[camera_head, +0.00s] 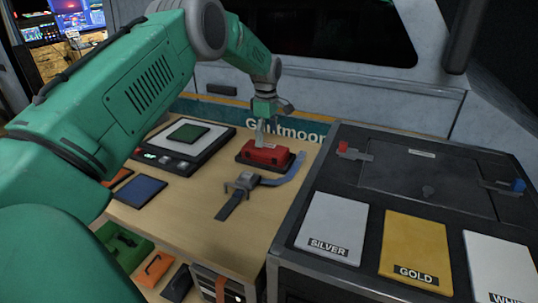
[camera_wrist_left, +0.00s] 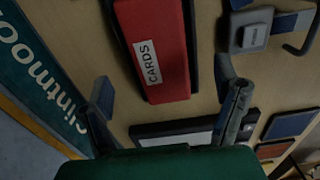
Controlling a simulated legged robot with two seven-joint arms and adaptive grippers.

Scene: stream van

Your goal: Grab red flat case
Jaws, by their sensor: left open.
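The red flat case (camera_head: 265,154) lies on a black base on the wooden table. In the left wrist view the red case (camera_wrist_left: 160,45) carries a white label reading CARDS. My left gripper (camera_head: 262,132) points down just above the case in the head view. Its fingers stand open and apart, one on each side of the case's near end in the wrist view, with nothing held. I cannot tell if a finger touches the case. My right gripper is not in view.
A watch-like device with a strap (camera_head: 243,182) lies just in front of the case. A scale-like device (camera_head: 160,158) bears a green plate at left. A dark box (camera_head: 345,190) with SILVER, GOLD and white panels stands at right. A van wall rises behind.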

